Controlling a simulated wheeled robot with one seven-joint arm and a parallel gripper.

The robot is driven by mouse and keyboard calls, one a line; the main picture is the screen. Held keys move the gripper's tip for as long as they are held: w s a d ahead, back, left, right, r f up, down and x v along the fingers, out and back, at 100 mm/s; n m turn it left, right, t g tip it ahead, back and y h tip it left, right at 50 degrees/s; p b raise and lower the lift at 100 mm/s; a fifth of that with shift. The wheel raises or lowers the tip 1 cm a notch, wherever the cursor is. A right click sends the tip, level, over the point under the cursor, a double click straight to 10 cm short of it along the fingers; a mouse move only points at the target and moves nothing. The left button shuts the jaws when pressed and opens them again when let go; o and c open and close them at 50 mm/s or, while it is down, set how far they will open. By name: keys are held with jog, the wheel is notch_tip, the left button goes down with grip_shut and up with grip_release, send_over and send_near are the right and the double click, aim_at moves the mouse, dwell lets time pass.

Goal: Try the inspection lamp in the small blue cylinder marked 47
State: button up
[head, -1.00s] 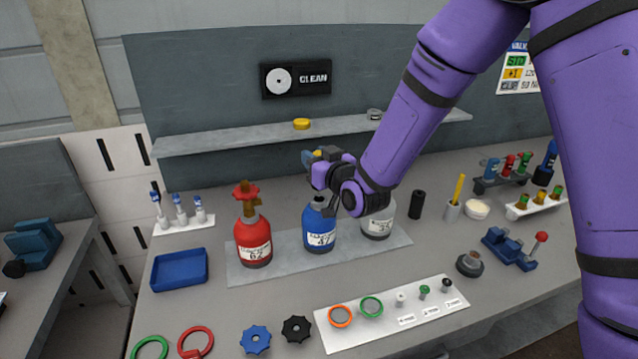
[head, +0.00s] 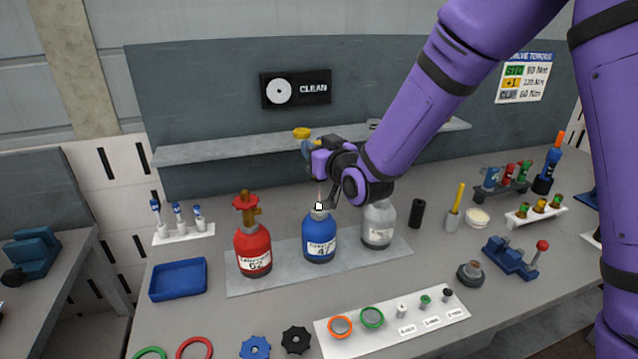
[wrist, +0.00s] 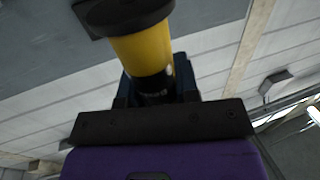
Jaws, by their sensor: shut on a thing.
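The small blue cylinder (head: 320,243) stands upright on a grey mat, its white label partly readable as 4 and a further digit. My gripper (head: 312,148) is above it, shut on the inspection lamp. In the wrist view the lamp (wrist: 148,55) has a yellow body, a black band and a wide dark end, between the bluish fingers. In the head view a thin reddish stem hangs below the gripper, with a small pale tip (head: 318,206) at or just above the cylinder's mouth. I cannot tell whether the tip touches the mouth.
A red cylinder (head: 253,248) with a valve stands left, a grey cylinder (head: 379,224) right, close to my gripper. A shelf (head: 230,144) runs behind.

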jog(key=shift+r, duration=2.6)
